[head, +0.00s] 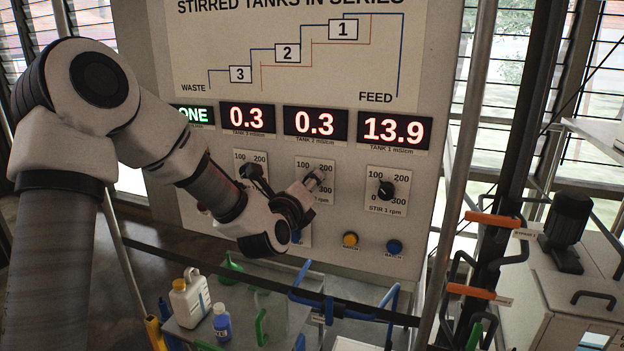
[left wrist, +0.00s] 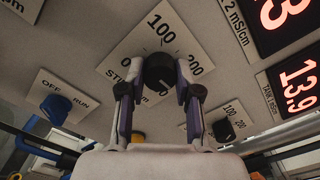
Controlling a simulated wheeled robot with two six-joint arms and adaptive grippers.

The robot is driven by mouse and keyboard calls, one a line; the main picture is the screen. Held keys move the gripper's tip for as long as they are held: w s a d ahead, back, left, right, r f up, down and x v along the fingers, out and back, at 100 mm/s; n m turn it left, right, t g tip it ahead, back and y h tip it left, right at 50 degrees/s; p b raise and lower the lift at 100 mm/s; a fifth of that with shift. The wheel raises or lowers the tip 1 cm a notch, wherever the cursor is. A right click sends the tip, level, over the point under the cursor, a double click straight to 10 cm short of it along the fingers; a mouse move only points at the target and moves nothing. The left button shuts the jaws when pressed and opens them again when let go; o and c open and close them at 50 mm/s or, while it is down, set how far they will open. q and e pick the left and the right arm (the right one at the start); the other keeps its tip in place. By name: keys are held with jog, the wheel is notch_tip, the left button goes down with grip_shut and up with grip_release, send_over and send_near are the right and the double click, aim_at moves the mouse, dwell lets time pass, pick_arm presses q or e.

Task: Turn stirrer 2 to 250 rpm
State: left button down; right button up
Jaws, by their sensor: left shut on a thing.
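The stirrer 2 dial plate (head: 328,167) is on the upright panel, between the stirrer 3 and stirrer 1 dials. My left gripper (head: 311,184) reaches it from the left. In the left wrist view its fingers (left wrist: 161,88) are shut on the black stirrer 2 knob (left wrist: 159,69), one on each side. The plate there shows 100 and 200; the pointer's exact reading is not clear. In the head view the gripper hides most of this knob. The stirrer 1 knob (head: 386,190) stands free to the right. My right gripper is not in view.
The stirrer 3 knob (head: 252,171) is close to my left arm. Red displays (head: 315,124) are above. A trolley below holds a white jug (head: 190,300) and a blue bottle (head: 222,325).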

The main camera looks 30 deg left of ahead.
pick_arm(q)
jog(key=c, duration=0.7)
grip_release()
jog(key=shift+s+f, duration=0.1)
jog(key=v, duration=0.7)
